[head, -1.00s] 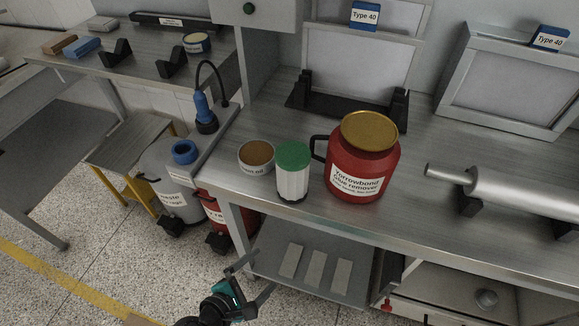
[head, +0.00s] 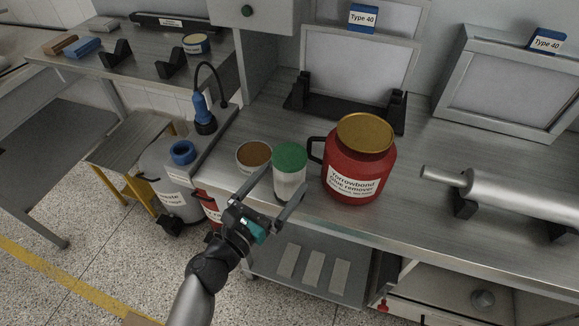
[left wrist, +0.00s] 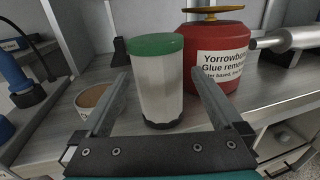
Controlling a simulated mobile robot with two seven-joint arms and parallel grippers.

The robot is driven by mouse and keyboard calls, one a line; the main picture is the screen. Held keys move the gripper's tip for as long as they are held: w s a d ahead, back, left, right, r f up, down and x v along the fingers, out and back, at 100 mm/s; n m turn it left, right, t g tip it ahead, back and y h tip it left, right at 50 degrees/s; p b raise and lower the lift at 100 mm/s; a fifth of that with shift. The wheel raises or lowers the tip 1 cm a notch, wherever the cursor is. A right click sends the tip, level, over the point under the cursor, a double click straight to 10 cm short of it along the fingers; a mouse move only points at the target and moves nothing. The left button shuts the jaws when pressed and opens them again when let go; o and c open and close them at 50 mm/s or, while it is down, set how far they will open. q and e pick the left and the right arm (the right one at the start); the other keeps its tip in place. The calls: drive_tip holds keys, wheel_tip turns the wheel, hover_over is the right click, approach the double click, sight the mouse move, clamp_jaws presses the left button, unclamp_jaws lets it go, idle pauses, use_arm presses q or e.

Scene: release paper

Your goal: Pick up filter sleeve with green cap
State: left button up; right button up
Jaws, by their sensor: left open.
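The filter sleeve with green cap (head: 289,171) stands upright on the steel bench, a pale cylinder with a green top. It also shows in the left wrist view (left wrist: 158,85), with a dark base ring. My left gripper (head: 277,190) is open at the bench's front edge. Its fingers point at the sleeve, one to each side of it in both views. The jaws hold nothing; I cannot tell whether the fingers touch the sleeve. My right gripper is out of view.
A red glue remover jug (head: 354,160) with a gold lid stands close right of the sleeve. A round tin with a brown top (head: 254,157) stands close left. A metal roller (head: 520,195) lies further right. Behind the sleeve the bench is bare up to a black stand (head: 345,108).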

use_arm(q)
drive_tip(key=shift+f+x, duration=0.15)
drive_tip(key=shift+x, duration=1.75)
drive_tip(key=shift+f+x, duration=0.2)
drive_tip(key=shift+x, duration=1.7)
drive_tip(key=shift+a, duration=0.1)
drive_tip(key=c, duration=1.3)
